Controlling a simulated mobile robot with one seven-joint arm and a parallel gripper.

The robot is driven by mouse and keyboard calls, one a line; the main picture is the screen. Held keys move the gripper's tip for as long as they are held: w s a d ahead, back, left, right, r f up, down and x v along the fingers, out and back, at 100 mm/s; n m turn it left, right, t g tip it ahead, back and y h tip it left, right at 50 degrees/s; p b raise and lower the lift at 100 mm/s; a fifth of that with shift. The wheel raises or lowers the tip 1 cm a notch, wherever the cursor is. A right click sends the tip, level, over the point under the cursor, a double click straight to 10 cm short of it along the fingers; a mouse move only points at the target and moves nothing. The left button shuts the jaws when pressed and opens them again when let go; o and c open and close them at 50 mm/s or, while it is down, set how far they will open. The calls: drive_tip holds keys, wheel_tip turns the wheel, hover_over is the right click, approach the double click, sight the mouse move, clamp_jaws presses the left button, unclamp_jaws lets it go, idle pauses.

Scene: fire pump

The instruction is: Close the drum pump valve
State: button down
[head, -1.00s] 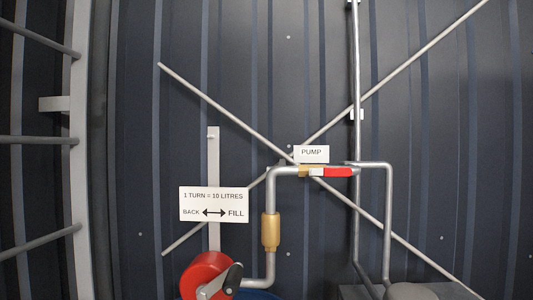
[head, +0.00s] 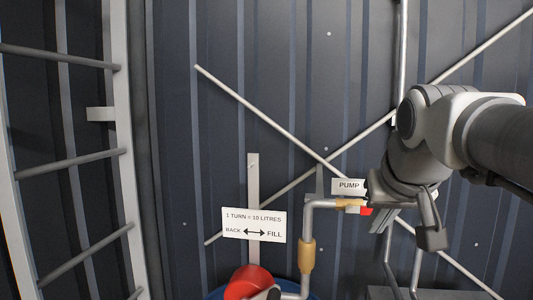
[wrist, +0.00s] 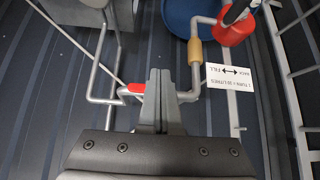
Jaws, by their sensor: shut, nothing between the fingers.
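The pump valve has a red lever handle (head: 366,211) on the metal pipe under the PUMP label (head: 348,186). In the head view my arm hides most of the handle. In the wrist view the red handle (wrist: 137,88) lies along the pipe, just left of my fingers. My gripper (head: 381,224) is in front of the pipe at the valve, its fingers together with nothing between them. It also shows in the wrist view (wrist: 160,75), where the fingers cover part of the pipe. I cannot tell whether they touch the handle.
A brass fitting (head: 307,256) sits on the vertical pipe left of the valve. A red crank pump (head: 247,282) stands on a blue drum (wrist: 192,18). A white sign (head: 254,225) is beside it. Diagonal bars cross the wall behind. A ladder (head: 122,150) is at the left.

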drive_tip(key=w+d+r+p, duration=0.2)
drive_tip(key=r, duration=0.3)
drive_tip(key=w+d+r+p, duration=0.1)
drive_tip(key=d+r+p, duration=0.1)
drive_tip(key=r, duration=0.4)
drive_tip(key=shift+w+r+m+t+h, duration=0.3)
drive_tip(key=shift+w+m+h, duration=0.05)
drive_tip(key=shift+m+h, duration=0.05)
drive_tip(key=s+f+p+x, duration=0.1)
drive_tip(key=s+f+x, duration=0.1)
drive_tip(key=x, duration=1.1)
drive_tip(key=shift+a, duration=0.3)
drive_tip(key=shift+s+d+f+b, duration=0.1)
drive_tip(key=shift+b, duration=0.2)
